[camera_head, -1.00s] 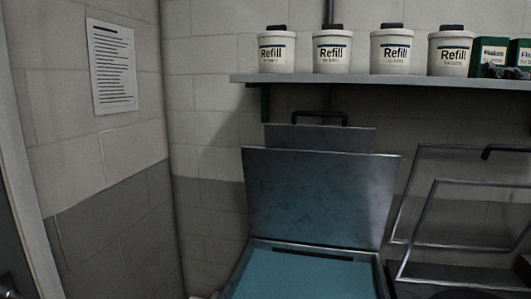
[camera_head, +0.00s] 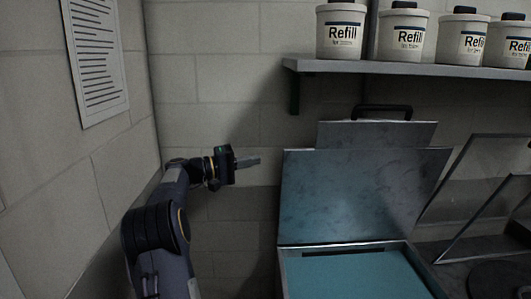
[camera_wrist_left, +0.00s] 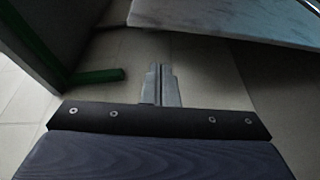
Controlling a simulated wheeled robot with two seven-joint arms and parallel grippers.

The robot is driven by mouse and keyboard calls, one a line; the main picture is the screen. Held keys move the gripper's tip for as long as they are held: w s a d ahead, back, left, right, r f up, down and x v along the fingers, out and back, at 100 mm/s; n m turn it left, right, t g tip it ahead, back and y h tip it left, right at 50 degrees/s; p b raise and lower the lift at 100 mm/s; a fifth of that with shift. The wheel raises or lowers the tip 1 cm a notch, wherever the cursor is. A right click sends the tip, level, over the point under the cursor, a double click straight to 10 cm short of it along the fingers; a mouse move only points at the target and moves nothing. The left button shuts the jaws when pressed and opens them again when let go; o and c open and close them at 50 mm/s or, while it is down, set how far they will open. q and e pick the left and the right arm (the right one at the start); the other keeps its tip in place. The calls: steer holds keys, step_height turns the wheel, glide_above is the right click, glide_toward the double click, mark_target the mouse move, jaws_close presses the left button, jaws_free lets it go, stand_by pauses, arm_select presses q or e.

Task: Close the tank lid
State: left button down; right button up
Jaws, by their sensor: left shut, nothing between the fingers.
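The tank lid (camera_head: 360,195) is a blue-grey metal panel standing raised, leaning back behind the open tank (camera_head: 285,272). The tank holds teal liquid or a teal surface (camera_head: 350,275). My left gripper (camera_head: 257,161) is shut and empty, just left of the lid's upper left edge, apart from it in the head view. In the left wrist view my shut fingers (camera_wrist_left: 160,85) point forward, and a pale metal panel edge (camera_wrist_left: 230,20), likely the lid, shows ahead at the upper right. My right gripper is not in view.
A shelf (camera_head: 430,69) with several white Refill tubs (camera_head: 341,32) hangs above the lid. A second panel with a black handle (camera_head: 382,111) stands behind the lid. Metal frames (camera_head: 485,180) stand at the right. A brick wall with a printed sheet (camera_head: 95,58) is close on the left.

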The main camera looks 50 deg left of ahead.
arm_select(q)
steer(key=w+d+r+p, duration=0.2)
steer(key=w+p, duration=0.2)
steer(key=w, duration=0.5)
steer(key=shift+t, duration=0.3)
steer(key=shift+s+d+f, duration=0.45)
steer(key=shift+s+d, duration=0.15)
steer(key=shift+s, duration=0.2)
steer(key=shift+s+d+f, duration=0.4)
steer(key=shift+s+d, duration=0.2)
steer(key=shift+s, duration=0.15)
